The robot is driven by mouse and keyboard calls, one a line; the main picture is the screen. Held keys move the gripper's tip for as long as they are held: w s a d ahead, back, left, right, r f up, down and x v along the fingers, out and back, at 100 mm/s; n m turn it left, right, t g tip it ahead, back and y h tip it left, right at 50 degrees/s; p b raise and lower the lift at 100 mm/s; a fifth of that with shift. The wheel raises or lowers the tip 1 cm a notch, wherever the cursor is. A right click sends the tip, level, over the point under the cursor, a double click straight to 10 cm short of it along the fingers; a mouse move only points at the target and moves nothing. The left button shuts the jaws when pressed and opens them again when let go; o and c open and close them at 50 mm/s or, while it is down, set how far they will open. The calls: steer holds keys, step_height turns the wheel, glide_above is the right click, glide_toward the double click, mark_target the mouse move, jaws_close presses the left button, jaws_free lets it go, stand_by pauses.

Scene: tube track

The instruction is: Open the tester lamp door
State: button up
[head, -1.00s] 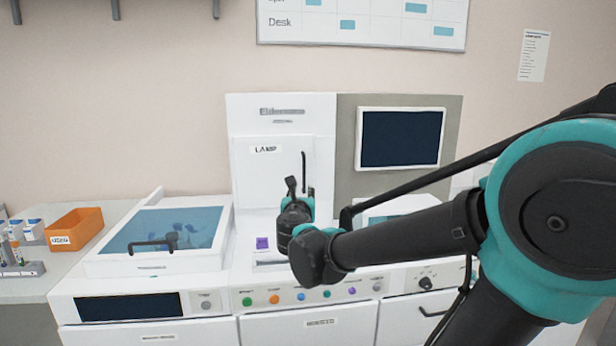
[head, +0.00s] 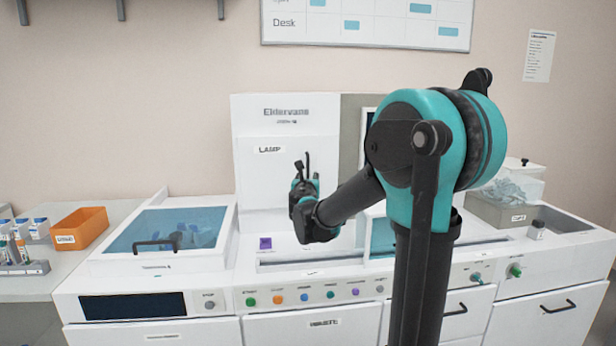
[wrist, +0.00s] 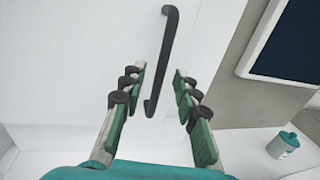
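The lamp door (head: 258,178) is a white panel labelled LAMP on the tall white part of the machine, and it looks closed. Its black upright bar handle (wrist: 168,55) shows in the wrist view, with its lower part between my fingers. In the head view the handle (head: 308,160) is partly hidden by my gripper (head: 302,172). In the wrist view my gripper (wrist: 160,74) is open, one finger on each side of the handle. A gap shows between the handle and each finger, and I cannot tell how far it is in depth.
A dark screen (wrist: 290,45) is right of the door. A blue-windowed lid (head: 165,230) with a black handle is at the left, beyond it an orange bin (head: 80,229). Several coloured buttons (head: 305,298) line the front. A small teal-topped container (wrist: 283,144) is low right.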

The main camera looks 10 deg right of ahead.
steer(key=shift+w+d, duration=0.2)
steer(key=shift+w, duration=0.95)
steer(key=shift+c, duration=0.6)
jaws_close()
